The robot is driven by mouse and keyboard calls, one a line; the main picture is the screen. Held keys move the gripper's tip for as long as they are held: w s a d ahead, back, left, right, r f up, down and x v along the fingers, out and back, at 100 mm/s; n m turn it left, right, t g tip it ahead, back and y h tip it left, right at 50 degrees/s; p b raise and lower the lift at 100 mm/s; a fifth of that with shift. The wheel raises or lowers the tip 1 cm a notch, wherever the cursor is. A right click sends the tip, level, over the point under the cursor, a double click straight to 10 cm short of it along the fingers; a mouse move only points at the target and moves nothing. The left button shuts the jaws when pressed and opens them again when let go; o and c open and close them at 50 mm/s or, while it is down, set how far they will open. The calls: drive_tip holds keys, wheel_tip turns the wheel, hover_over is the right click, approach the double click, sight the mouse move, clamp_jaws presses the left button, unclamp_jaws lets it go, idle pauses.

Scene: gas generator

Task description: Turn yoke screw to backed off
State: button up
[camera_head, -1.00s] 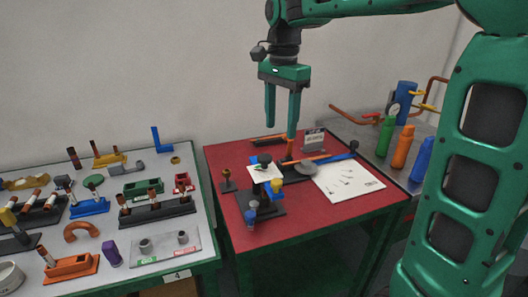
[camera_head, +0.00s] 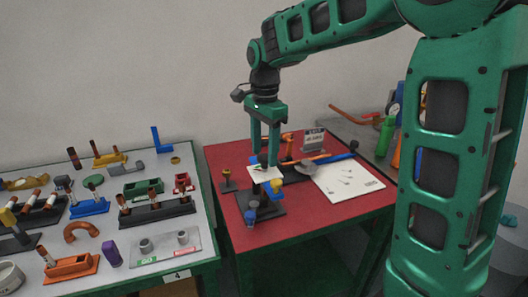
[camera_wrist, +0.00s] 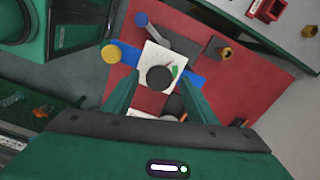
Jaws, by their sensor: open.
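A fixture on a black base (camera_head: 270,208) stands on the red table. It has blue parts, a yellow round end (camera_head: 277,183) and a white card (camera_head: 266,175) on top. A dark round knob (camera_wrist: 160,78) sits over the card in the wrist view; I take it for the yoke screw, though its turned position cannot be told. My gripper (camera_head: 266,160) points down at the top of this fixture. Its fingers are open, with the knob appearing between the fingertips (camera_wrist: 158,74) in the wrist view. Whether they touch it cannot be told.
The red table (camera_head: 225,155) also holds a white sheet (camera_head: 347,182), an orange rod with a blue end (camera_head: 353,145) and a small dark stand (camera_head: 228,182). A grey table (camera_head: 200,210) full of parts is at left. A green bottle (camera_head: 385,137) stands at right.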

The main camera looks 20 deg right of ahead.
drive_tip(key=shift+f, duration=0.3)
drive_tip(key=c, duration=1.1)
drive_tip(key=shift+o, duration=0.2)
drive_tip(key=shift+d, duration=0.1)
